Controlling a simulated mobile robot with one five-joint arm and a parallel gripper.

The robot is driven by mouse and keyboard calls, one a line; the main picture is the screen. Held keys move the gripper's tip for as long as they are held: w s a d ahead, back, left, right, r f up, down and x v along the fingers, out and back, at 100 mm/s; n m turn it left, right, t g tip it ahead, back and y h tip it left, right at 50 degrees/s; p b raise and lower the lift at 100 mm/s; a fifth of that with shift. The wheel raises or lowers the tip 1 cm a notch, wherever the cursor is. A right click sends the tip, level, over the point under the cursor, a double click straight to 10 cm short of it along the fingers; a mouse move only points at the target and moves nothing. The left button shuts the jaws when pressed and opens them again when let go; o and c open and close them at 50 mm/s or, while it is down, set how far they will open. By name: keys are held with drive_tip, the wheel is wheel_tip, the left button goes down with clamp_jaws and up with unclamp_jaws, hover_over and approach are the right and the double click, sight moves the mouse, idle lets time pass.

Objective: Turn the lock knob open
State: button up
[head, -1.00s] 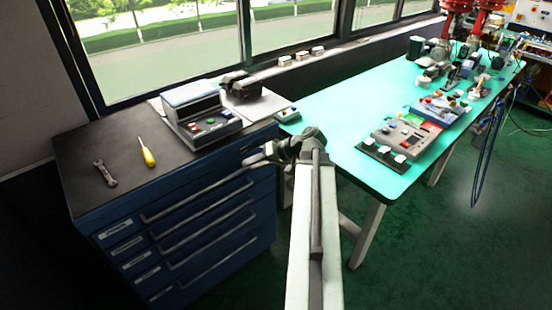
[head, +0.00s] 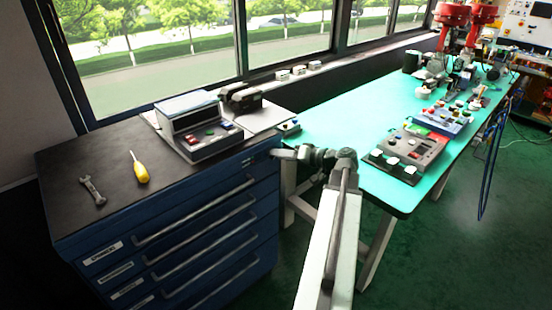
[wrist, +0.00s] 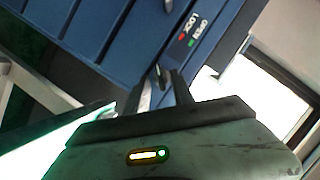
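The lock knob (wrist: 158,76) looks like a small metal piece on the blue cabinet front in the wrist view. It shows between my gripper's (wrist: 158,85) two dark fingertips. The fingers stand apart, and I cannot tell whether they touch it. A label (wrist: 193,30) beside it reads OPEN and LOCK, with a green mark by OPEN and a red mark by LOCK. In the head view my gripper (head: 276,153) is at the upper right corner of the blue cabinet (head: 263,238). The knob cannot be made out there.
A wrench (head: 92,189), a yellow screwdriver (head: 141,168) and a control box (head: 190,119) lie on the cabinet top. A green-topped workbench (head: 335,118) with devices stands close on the right. Drawer handles (head: 190,218) stick out from the cabinet front.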

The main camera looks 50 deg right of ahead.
drive_tip(key=shift+x, duration=0.75)
drive_tip(key=shift+a, duration=0.1)
clamp_jaws()
drive_tip(key=shift+f+b, duration=0.1)
drive_tip(key=shift+b, duration=0.2)
drive_tip(key=shift+f+m+t+y+b, duration=0.1)
drive_tip(key=shift+m+t+y+b, duration=0.15)
drive_tip(key=shift+m+t+b, duration=1.55)
drive_tip(key=shift+f+m+t+y+b, duration=0.15)
drive_tip(key=shift+m+t+y+b, duration=0.1)
drive_tip(key=shift+m+b, duration=3.05)
drive_tip(key=shift+f+m+t+y+b, duration=0.15)
drive_tip(key=shift+m+t+b, duration=1.15)
drive_tip(key=shift+m, duration=2.2)
drive_tip(key=shift+r, duration=0.1)
unclamp_jaws()
